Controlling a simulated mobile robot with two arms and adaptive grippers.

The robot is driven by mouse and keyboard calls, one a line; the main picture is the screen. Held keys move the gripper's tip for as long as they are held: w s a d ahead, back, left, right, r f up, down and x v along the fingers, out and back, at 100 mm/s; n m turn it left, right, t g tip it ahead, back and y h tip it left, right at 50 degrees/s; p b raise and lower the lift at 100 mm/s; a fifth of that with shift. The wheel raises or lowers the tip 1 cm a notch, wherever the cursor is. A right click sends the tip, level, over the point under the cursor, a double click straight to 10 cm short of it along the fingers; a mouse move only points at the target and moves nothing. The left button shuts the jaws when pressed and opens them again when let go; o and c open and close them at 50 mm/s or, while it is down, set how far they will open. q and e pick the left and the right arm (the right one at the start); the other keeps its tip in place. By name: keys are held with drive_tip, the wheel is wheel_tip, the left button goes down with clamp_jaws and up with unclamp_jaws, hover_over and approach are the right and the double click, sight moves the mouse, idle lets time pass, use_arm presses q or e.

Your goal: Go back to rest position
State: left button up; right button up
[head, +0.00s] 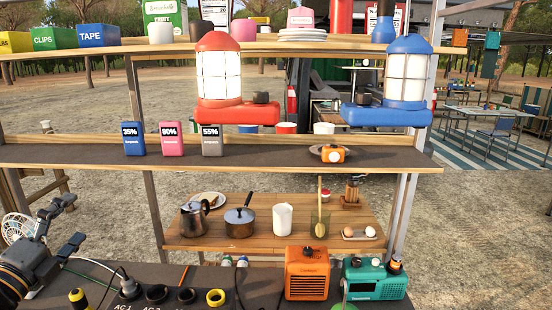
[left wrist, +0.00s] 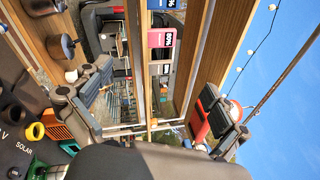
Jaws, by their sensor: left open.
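My left gripper (head: 68,247) is at the lower left of the head view, above the left end of the dark front counter. Its two fingers stand wide apart in the left wrist view (left wrist: 150,104), with nothing held between them. The shelves and lanterns show beyond the fingers there. My right gripper does not show in either view.
A small fan (head: 20,226) stands close to my left gripper. An orange heater (head: 306,273) and a teal radio (head: 375,279) stand on the counter. Red (head: 222,80) and blue (head: 400,85) lanterns are up at the shelves. A wooden table (head: 262,240) with cookware lies behind.

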use_arm(q)
drive_tip(key=s+d+f+n+g+y, duration=0.1)
drive_tip(key=s+f+n+g+y, duration=0.15)
drive_tip(key=f+n, duration=0.4)
drive_tip(key=s+d+f+n+g+y, duration=0.1)
drive_tip(key=s+f+n+g+y, duration=0.2)
drive_tip(key=f, duration=0.7)
drive_tip(key=s+d+f+n+g+y, duration=0.15)
drive_tip(key=s+f+n, duration=0.25)
drive_tip(key=f, duration=0.4)
drive_tip(key=s+d+f+n+g+h, duration=0.2)
drive_tip(key=s+d+f+n+g, duration=0.25)
drive_tip(key=s+d+f, duration=0.45)
drive_tip(key=s+d+f+n+g+h, duration=0.25)
drive_tip(key=s+d+f+g, duration=0.35)
drive_tip(key=s, duration=0.5)
wheel_tip(320, 180, down, 24)
drive_tip(key=s+d, duration=0.1)
drive_tip(key=s+a+f+g, duration=0.1)
drive_tip(key=s+a+f, duration=0.2)
drive_tip(key=s+f, duration=1.3)
drive_tip(key=shift+s+f, duration=0.3)
drive_tip(key=shift+s, duration=0.35)
